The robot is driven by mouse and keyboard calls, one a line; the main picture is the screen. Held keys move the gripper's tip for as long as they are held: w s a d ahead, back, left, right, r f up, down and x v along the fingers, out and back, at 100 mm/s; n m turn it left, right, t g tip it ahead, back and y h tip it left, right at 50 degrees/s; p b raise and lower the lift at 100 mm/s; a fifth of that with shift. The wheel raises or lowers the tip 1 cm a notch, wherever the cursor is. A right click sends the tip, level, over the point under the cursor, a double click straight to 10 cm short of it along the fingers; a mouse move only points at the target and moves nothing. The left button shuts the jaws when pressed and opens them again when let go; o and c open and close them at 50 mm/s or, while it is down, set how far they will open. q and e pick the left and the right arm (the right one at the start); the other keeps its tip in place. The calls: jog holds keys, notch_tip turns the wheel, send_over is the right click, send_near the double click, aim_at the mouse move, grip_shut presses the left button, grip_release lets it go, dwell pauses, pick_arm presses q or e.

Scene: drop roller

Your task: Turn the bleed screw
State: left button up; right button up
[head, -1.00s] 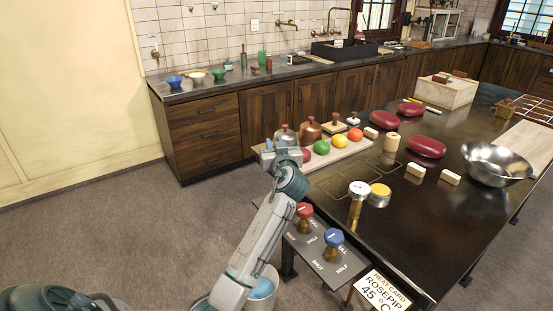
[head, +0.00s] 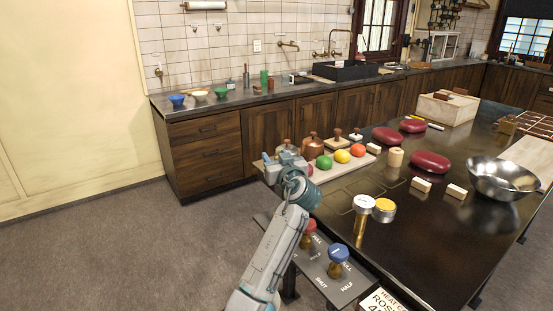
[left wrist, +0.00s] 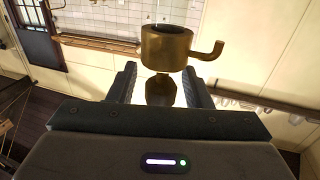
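In the left wrist view a brass fitting (left wrist: 167,48) with a round body and a bent side spout stands beyond my fingers. Under its body a faceted brass piece (left wrist: 161,91), which looks like the bleed screw, sits between my two fingers. My left gripper (left wrist: 160,88) is open, with a gap visible beside the brass piece. In the head view my left gripper (head: 283,162) is small, near the left end of the table. The fitting cannot be made out there. My right gripper is not in view.
The dark table (head: 400,250) carries a steel bowl (head: 503,178), red cushions (head: 430,162), fruit on a pale board (head: 348,168) and a white-capped brass post (head: 362,212). A panel with a red knob (head: 308,232) and a blue knob (head: 338,254) is beside my arm. Open floor lies left.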

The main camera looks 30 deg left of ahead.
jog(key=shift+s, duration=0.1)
pick_arm(q)
jog(key=shift+s+d+f, duration=0.1)
jog(key=shift+d, duration=0.1)
jog(key=b+v, duration=0.3)
jog(key=v, duration=0.7)
jog(key=shift+s+d, duration=0.15)
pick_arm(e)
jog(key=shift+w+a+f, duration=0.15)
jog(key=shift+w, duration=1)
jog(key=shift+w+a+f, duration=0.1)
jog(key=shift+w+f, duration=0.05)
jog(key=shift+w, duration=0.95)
